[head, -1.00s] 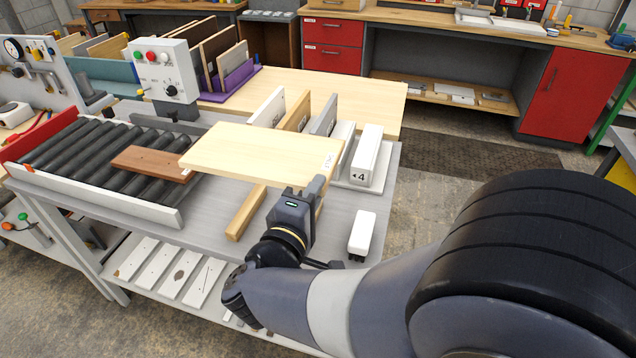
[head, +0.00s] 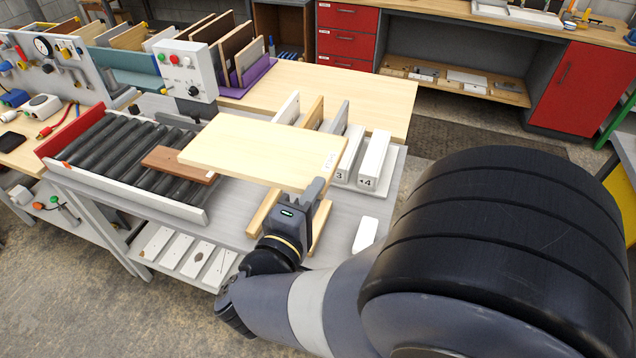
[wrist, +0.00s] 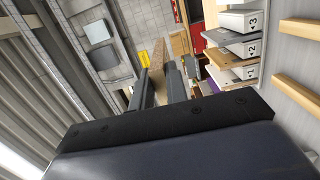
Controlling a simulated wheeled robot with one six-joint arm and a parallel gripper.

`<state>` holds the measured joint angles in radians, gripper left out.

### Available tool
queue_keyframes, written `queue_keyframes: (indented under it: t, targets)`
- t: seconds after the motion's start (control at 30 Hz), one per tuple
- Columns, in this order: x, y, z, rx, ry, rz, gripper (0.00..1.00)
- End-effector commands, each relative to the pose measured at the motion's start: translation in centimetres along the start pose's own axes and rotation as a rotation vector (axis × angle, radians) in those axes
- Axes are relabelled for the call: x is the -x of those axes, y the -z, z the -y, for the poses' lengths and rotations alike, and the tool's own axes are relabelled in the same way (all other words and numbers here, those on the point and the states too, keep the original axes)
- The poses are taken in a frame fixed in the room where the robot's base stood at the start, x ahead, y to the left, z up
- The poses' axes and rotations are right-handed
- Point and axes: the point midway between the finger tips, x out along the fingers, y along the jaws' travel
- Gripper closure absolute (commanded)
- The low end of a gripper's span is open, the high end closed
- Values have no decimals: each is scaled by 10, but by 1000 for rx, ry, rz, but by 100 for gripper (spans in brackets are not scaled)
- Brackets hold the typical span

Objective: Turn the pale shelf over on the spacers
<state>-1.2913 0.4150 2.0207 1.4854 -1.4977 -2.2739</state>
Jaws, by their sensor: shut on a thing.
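The pale shelf (head: 250,152) is a light wooden board with a small label near its right end. My gripper (head: 312,195) is shut on its near right edge and holds it roughly flat, apparently above the grey table. Two wooden spacer bars, the left one (head: 262,213) and the right one (head: 320,226), lie below it, partly hidden by the shelf and my gripper. In the wrist view my gripper's fingers (wrist: 160,84) close around the shelf's thin edge (wrist: 158,62). The spacers also show there, one upper right (wrist: 300,27) and one lower right (wrist: 297,97).
A numbered rack (head: 374,160) with upright boards stands just behind and right of the shelf. A brown board (head: 180,164) lies on the roller conveyor (head: 105,150) at left, close to the shelf's left end. A white block (head: 366,233) stands right of the spacers, partly behind my arm.

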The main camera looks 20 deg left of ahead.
Motion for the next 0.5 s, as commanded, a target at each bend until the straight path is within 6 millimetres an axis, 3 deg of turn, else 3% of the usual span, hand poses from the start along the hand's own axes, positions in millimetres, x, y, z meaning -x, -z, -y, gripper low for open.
queue_keyframes:
  t: [0.03,0.13,0.33,0.5]
  targets:
    - [3,1,-13,-3,-2,-2,100]
    - [7,0,-20,-4,-3,-1,100]
    - [10,0,-19,-25,-3,0,100]
    - [10,0,-16,-211,-3,0,100]
